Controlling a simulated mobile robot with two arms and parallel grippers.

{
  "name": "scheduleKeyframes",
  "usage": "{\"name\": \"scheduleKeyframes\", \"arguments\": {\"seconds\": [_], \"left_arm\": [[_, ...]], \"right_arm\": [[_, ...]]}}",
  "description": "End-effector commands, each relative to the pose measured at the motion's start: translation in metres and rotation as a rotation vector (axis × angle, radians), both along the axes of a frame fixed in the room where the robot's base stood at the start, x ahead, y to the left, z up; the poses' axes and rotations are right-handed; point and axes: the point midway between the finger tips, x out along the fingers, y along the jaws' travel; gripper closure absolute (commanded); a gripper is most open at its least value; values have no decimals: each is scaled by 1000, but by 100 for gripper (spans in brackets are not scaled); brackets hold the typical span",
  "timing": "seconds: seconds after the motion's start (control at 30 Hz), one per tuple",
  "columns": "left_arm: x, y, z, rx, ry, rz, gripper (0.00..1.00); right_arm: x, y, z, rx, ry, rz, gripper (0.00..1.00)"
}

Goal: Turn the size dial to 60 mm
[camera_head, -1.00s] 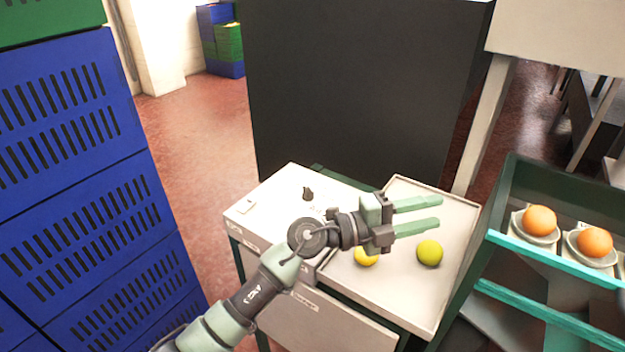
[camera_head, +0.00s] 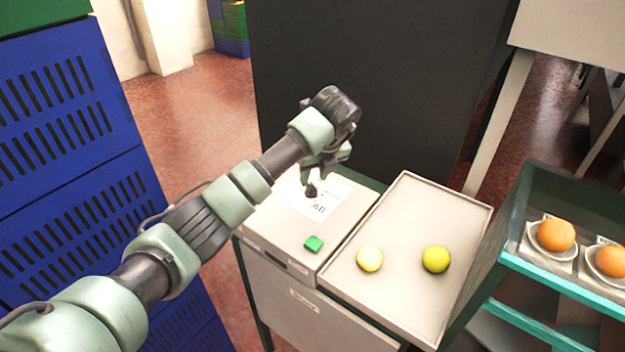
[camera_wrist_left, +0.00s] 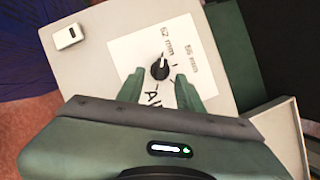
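The size dial (camera_head: 311,190) is a small black knob on a white label sheet on the pale control box. In the left wrist view the dial (camera_wrist_left: 160,69) has a light pointer mark towards the top of the picture. My left gripper (camera_head: 325,170) is above the dial, pointing down. In the wrist view its two green fingers (camera_wrist_left: 159,78) are apart, one on each side of the dial, with gaps visible. My right gripper is not in view.
A green button (camera_head: 313,244) is on the box's front part, and a small white switch (camera_wrist_left: 68,36) near its corner. A tray (camera_head: 400,290) with two yellowish fruits adjoins it. Oranges sit in cups on the green-framed conveyor (camera_head: 560,275). Blue crates (camera_head: 70,150) stand left.

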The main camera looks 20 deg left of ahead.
Motion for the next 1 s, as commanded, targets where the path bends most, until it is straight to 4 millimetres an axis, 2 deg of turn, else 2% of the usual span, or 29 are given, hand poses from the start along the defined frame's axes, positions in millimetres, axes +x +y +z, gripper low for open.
{"name": "scheduleKeyframes", "arguments": {"seconds": [0.13, 0.3, 0.63, 0.77, 1.0], "left_arm": [[6, 6, -21, -2, 4, -1, 64], [12, 9, -37, -3, 1, -3, 64], [13, 10, -42, -3, -1, -4, 64], [13, 10, -42, -3, -1, -4, 100], [13, 10, -42, -3, -1, -9, 100]], "right_arm": [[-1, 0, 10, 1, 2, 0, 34], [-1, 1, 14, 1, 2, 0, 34], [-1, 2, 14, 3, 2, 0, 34], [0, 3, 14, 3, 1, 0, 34], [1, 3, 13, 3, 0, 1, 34]]}}
